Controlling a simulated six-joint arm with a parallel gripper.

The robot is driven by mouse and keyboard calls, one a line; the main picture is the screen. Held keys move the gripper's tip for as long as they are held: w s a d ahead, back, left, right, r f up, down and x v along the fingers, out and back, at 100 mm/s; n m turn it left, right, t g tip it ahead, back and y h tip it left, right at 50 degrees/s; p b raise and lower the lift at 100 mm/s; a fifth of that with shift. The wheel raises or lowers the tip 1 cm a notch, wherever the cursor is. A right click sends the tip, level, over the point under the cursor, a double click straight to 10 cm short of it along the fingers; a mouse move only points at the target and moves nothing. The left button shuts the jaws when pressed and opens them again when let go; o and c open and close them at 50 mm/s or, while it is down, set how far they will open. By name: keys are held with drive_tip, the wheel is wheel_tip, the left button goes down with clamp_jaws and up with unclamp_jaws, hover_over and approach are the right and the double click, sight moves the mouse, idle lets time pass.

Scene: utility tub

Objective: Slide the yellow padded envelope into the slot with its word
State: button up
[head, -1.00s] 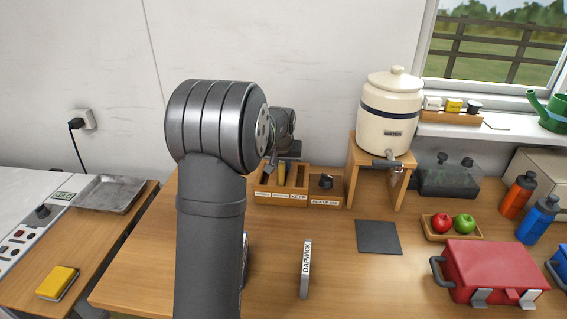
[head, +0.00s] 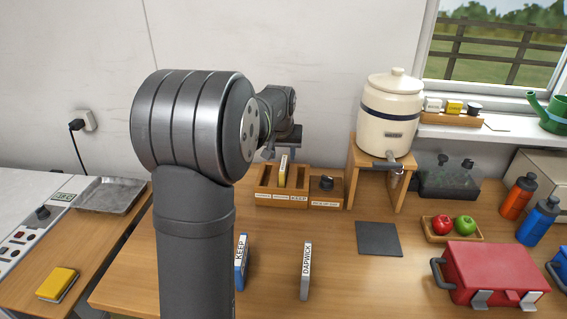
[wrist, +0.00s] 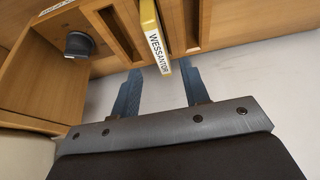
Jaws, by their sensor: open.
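The yellow padded envelope (head: 283,173) stands upright in the middle slot of the wooden slot rack (head: 262,200). Its end label reads WESSANTOR in the wrist view (wrist: 152,22). The rack's right front label reads KEEP; its other labels are too small to read. My gripper (wrist: 161,72) is open, one finger on each side of the envelope's labelled end, with gaps visible. In the head view it hangs just above and behind the rack (head: 281,150), partly hidden by my arm.
A blue item marked KEEP (head: 241,264) and a grey one marked DAPWICK (head: 305,272) stand on the table. A knob block (head: 326,190) adjoins the rack. A water crock (head: 391,115) stands to the right on a wooden stand.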

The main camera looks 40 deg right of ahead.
sight(284, 163)
drive_tip(key=v, duration=0.9)
drive_tip(key=shift+r, duration=0.35)
drive_tip(key=shift+s+a, duration=0.1)
drive_tip(key=x, duration=1.7)
drive_tip(key=shift+f, duration=0.3)
drive_tip(key=shift+r, duration=0.3)
